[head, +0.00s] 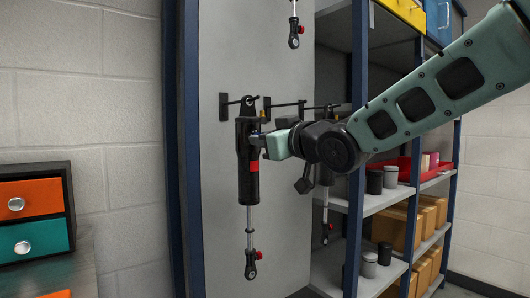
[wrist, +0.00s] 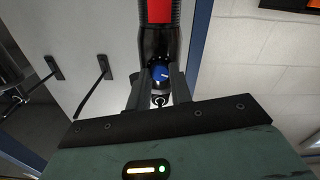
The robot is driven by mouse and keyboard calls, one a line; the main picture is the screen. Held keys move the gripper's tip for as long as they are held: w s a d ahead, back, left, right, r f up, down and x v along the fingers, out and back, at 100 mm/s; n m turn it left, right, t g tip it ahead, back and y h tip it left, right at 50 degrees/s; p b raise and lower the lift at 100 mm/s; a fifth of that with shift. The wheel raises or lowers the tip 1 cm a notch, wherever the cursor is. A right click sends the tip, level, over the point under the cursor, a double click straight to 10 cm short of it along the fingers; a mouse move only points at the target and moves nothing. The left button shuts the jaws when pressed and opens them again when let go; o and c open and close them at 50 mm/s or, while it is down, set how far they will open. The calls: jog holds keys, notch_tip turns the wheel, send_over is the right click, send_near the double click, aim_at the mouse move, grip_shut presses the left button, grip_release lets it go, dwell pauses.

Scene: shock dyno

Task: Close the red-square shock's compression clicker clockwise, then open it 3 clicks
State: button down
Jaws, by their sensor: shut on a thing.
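The shock with the red square (head: 254,167) is a black cylinder (head: 246,185) hanging upright on the grey panel. Its rod points down to a red knob (head: 258,254) near the lower eye. My gripper (head: 256,141) reaches the upper part of this shock from the right. In the wrist view, my gripper's fingers (wrist: 158,82) are shut on a blue knob (wrist: 157,73) with a pale mark, at the end of the black body. The red patch (wrist: 160,10) shows beyond it. In the head view the blue knob is hidden by the gripper.
Another shock (head: 325,204) hangs behind my arm, and part of a third (head: 294,33) shows above. Pegs (head: 288,104) stick out of the panel (head: 220,220). Shelves with boxes (head: 397,225) stand at right, drawers (head: 33,196) at left.

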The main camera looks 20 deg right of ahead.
jog(key=shift+f+n+b, duration=0.1)
jog(key=shift+n+b, duration=1.3)
jog(key=shift+n, duration=0.5)
jog(key=c, duration=1.3)
grip_release()
jog(key=shift+o, duration=0.2)
